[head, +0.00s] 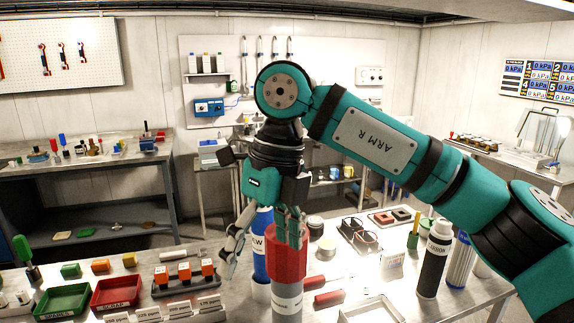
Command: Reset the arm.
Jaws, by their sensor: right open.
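My right arm, teal and marked "ARM R", comes in from the right and bends down at the middle of the head view. My right gripper (262,252) hangs fingers down over the bench (230,300), with its fingers spread apart. A red-topped grey cylinder (288,266) stands below it, and one finger overlaps its top in the picture; I cannot tell whether they touch. A blue bottle (262,268) stands upright behind, partly hidden by the gripper. My left gripper is not in view.
Green (64,301) and red (117,291) trays and a rack of orange-topped pieces (184,279) lie to the left. A black carbon bottle (434,262) stands to the right, under my arm. Red-handled tools (328,298) lie near the cylinder. Another bench (90,163) stands behind left.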

